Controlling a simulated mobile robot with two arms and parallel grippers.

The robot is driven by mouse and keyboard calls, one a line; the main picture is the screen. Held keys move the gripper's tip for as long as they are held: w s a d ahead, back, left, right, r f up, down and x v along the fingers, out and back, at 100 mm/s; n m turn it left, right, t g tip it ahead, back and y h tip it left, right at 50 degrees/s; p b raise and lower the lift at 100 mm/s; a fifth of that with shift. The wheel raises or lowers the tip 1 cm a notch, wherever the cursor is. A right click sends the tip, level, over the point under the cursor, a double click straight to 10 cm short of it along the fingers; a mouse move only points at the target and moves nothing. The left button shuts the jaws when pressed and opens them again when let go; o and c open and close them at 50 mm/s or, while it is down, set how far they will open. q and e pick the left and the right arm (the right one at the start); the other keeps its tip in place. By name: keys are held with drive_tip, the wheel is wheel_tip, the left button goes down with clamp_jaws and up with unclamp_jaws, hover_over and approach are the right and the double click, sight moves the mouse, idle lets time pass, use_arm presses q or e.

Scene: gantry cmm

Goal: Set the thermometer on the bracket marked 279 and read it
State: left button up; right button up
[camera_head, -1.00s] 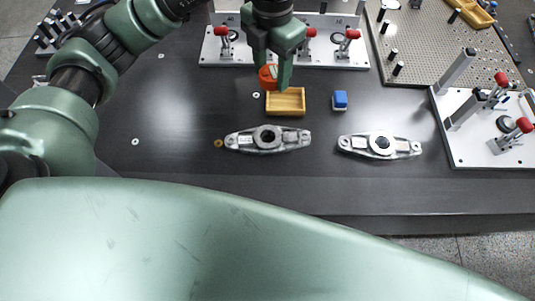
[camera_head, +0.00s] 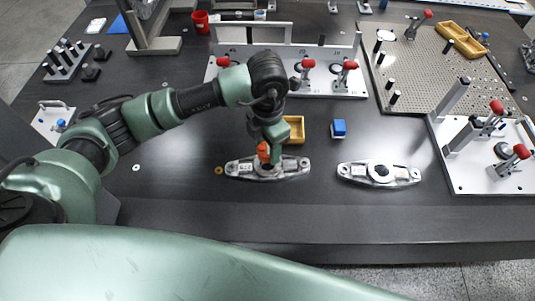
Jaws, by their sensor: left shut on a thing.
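I cannot tell whether the thermometer touches the bracket. This bracket has a small pale label (camera_head: 244,167) with dark figures, too small to read surely. A second, similar bracket (camera_head: 350,171) lies to the right with its round centre bare; I see no readable mark on it. The thermometer's reading is not visible. My right gripper is not in view.
A yellow tray (camera_head: 300,137) is just behind the left bracket, partly hidden by my gripper. A blue block (camera_head: 338,128) stands to its right. White fixture plates with red-handled clamps stand behind (camera_head: 350,83) and at right (camera_head: 465,178). The dark table front is clear.

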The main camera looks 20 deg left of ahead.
sight(267, 156)
use_arm(q)
wheel_tip(267, 156, down, 4)
drive_tip(key=shift+f, duration=0.1)
drive_tip(key=shift+f, duration=0.2)
drive_tip(key=o, duration=1.4)
drive_tip(key=shift+r, duration=0.25)
wheel_tip(267, 156, up, 12)
drive_tip(key=shift+b, duration=0.55)
